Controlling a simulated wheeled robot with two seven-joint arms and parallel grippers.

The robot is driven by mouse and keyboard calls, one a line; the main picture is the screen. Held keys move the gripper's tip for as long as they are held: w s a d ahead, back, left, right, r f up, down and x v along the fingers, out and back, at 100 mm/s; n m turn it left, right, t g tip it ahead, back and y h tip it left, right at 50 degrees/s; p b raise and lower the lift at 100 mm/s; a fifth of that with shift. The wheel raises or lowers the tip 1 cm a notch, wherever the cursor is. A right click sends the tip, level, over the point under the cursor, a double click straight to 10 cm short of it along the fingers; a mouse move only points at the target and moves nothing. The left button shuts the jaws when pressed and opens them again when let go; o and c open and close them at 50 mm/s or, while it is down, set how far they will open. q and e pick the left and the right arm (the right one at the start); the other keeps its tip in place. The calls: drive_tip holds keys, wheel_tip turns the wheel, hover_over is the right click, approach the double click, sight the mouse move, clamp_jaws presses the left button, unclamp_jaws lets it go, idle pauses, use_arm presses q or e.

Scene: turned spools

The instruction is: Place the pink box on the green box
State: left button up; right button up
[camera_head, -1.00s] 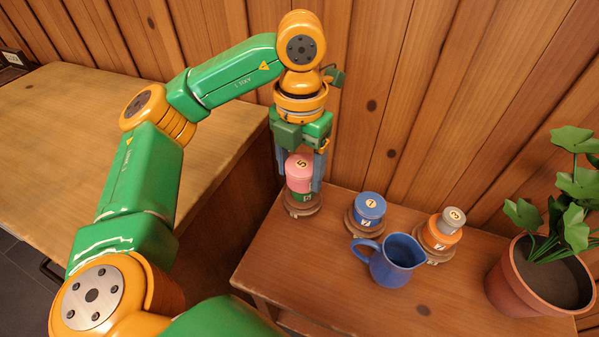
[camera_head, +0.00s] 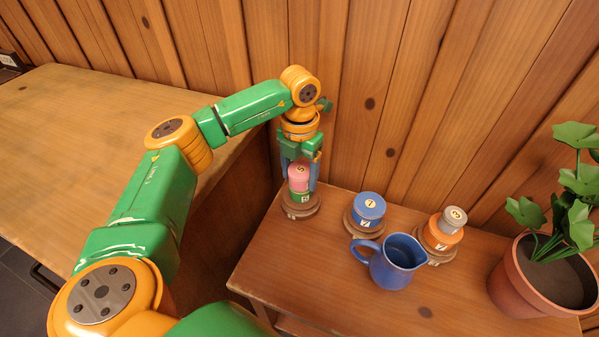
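The pink box (camera_head: 299,179), marked 5, sits upright on the green box (camera_head: 300,201), which stands on a round brown base at the back left of the small table. My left gripper (camera_head: 300,172) is at the stack. Its blue-grey fingers are spread wider than the pink box and show on both sides, seemingly behind it. The fingers appear apart from the pink box, though their inner sides are partly hidden by the stack. My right gripper is not in view.
A blue box (camera_head: 369,208) on a base stands to the right. A blue jug (camera_head: 391,263) is in front. A grey box (camera_head: 453,221) sits on an orange box (camera_head: 441,235). A potted plant (camera_head: 545,280) stands at the right. A wooden wall (camera_head: 400,100) is close behind.

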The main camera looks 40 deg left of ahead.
sight(300, 171)
use_arm(q)
drive_tip(key=o, duration=0.3)
drive_tip(key=shift+o, duration=0.2)
drive_tip(key=shift+r, duration=0.25)
wheel_tip(300, 171, up, 12)
drive_tip(key=p, duration=0.2)
